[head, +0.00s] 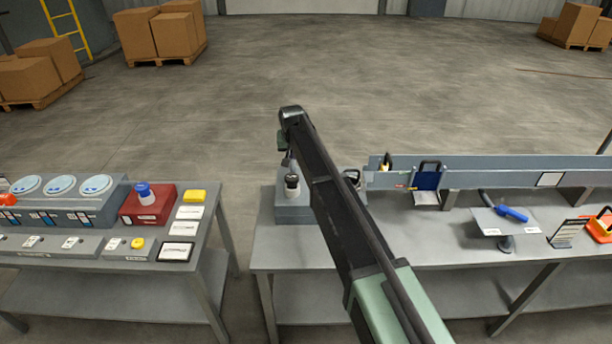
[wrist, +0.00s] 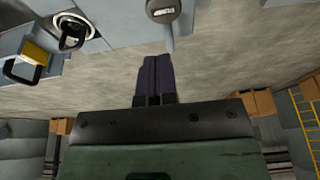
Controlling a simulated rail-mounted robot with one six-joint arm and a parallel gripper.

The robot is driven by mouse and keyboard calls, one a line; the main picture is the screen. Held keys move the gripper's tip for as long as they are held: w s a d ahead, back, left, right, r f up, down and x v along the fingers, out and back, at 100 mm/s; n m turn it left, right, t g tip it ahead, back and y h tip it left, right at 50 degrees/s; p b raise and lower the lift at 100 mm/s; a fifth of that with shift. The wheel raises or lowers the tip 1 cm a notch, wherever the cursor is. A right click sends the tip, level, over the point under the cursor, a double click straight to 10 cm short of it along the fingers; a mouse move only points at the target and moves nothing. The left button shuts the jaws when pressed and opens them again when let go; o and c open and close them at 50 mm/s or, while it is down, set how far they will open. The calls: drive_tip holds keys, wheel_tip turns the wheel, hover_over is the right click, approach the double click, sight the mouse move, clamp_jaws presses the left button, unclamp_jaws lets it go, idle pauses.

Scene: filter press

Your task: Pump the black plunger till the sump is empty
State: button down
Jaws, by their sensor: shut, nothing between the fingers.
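The black-topped plunger (head: 292,182) stands upright with a pale lower part on a grey box (head: 294,210) at the left end of the right-hand bench. My gripper (head: 288,162) is just above the plunger in the head view, and I cannot tell whether it touches it. In the wrist view my gripper's dark fingers (wrist: 153,62) are together with nothing between them. A round pale-faced part (wrist: 162,10) on a grey stem lies just beyond the fingertips; I cannot tell what it is. I cannot make out the sump's level.
A grey rail (head: 480,170) with a blue black-handled plate (head: 428,178) runs to the right. A blue-handled tool (head: 512,213) lies on a small stand. Open floor lies behind the benches.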

sight(293, 178)
drive_tip(key=b+x, duration=1)
drive_tip(key=shift+f, duration=0.35)
drive_tip(key=shift+a+f+b, duration=0.1)
drive_tip(key=shift+f+b, duration=0.15)
drive_tip(key=shift+b, duration=0.2)
wheel_tip(293, 178, down, 3)
drive_tip(key=b, duration=0.3)
drive_tip(key=shift+f, duration=0.15)
drive_tip(key=shift+r, duration=0.2)
drive_tip(key=shift+r, duration=0.1)
